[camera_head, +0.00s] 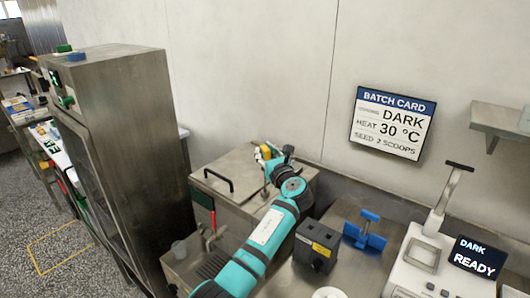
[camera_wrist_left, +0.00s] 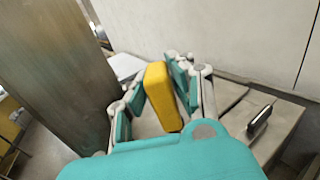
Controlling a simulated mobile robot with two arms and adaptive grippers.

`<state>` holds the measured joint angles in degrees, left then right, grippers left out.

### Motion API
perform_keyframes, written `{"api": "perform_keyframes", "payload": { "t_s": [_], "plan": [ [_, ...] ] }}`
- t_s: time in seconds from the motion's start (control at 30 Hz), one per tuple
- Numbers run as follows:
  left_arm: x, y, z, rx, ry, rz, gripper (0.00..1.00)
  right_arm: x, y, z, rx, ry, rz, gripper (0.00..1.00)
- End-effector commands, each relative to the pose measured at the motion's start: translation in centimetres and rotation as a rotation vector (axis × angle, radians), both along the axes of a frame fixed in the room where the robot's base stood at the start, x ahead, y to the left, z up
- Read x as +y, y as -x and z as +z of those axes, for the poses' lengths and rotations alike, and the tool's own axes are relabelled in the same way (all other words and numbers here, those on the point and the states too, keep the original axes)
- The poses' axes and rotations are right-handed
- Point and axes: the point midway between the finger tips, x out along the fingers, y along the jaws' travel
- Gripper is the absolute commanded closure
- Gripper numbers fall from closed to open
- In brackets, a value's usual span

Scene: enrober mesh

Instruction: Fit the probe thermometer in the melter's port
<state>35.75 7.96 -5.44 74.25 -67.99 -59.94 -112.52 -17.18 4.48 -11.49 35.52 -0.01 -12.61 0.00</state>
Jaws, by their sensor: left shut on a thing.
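The melter (camera_head: 235,205) is a steel box with a black lid handle (camera_head: 217,180) and a red-handled tap (camera_head: 212,225) on its front. The handle also shows at the right in the left wrist view (camera_wrist_left: 262,117). My left gripper (camera_head: 268,155) is over the back right part of the melter's top. It is shut on the yellow body of the probe thermometer (camera_wrist_left: 162,95), which stands between both fingers in the left wrist view. A thin dark stem seems to point down below the gripper; its tip and the port cannot be made out. My right gripper is out of view.
A tall steel cabinet (camera_head: 130,150) stands left of the melter. At right are a black slotted block (camera_head: 316,247), a blue stand-like piece (camera_head: 365,230) and a white machine (camera_head: 418,268) beside a DARK READY display (camera_head: 476,256). A batch card (camera_head: 392,122) hangs on the wall behind.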

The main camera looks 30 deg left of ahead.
Motion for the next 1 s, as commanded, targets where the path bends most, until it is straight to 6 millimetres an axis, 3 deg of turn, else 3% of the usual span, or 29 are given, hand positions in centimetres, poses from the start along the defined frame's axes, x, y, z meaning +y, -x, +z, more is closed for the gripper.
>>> {"api": "perform_keyframes", "payload": {
  "t_s": [1.0],
  "plan": [
    [0.0, 0.0, -2.6, 0.000, -0.001, 0.000, 1.00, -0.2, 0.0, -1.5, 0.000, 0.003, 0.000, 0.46]
  ]
}}
